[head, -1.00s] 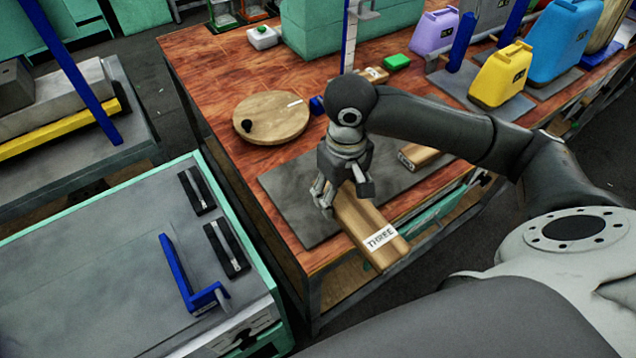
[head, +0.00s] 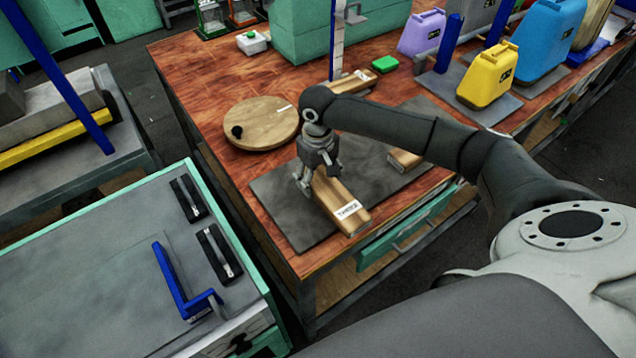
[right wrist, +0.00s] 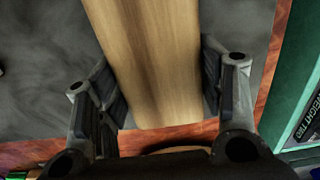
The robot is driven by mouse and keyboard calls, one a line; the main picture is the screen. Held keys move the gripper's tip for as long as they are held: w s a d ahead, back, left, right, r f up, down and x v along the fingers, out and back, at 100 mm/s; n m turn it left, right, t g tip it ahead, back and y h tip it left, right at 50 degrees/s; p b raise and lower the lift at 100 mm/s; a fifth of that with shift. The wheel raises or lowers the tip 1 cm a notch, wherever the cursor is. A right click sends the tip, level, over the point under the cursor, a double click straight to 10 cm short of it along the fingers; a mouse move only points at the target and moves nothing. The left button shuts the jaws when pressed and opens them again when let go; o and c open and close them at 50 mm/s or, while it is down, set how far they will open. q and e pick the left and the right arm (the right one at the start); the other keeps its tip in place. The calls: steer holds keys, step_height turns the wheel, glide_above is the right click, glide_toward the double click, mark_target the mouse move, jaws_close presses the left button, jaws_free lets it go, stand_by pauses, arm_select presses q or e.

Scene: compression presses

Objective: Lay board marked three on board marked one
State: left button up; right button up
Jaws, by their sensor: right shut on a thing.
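The board marked THREE (head: 338,203) is a long light-wood block with a white label on its near end. My right gripper (head: 318,178) is shut on its far part, one finger on each side; its bare wood face fills the middle of the right wrist view (right wrist: 150,60). It is at the dark grey mat, and I cannot tell if it touches it. A second wooden board (head: 402,159) lies on the mat to the right, partly behind my arm. A third wooden board (head: 354,82) with a white label lies farther back. I cannot read either one's marking. My left gripper is out of view.
The grey mat (head: 285,215) lies at the wooden table's front corner. A round wooden disc (head: 262,122) with a black knob sits behind it. A blue-edged upright post (head: 334,45), a green block (head: 385,64) and a yellow jug (head: 487,78) stand farther back.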

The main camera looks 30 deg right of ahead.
steer(key=shift+w+d+f, duration=0.1)
steer(key=shift+w+f, duration=0.05)
steer(key=shift+f, duration=1.55)
steer(key=o, duration=1.3)
steer(key=shift+f, duration=0.1)
step_height(320, 180, up, 12)
steer(key=shift+r+b, duration=0.15)
steer(key=shift+b, duration=0.15)
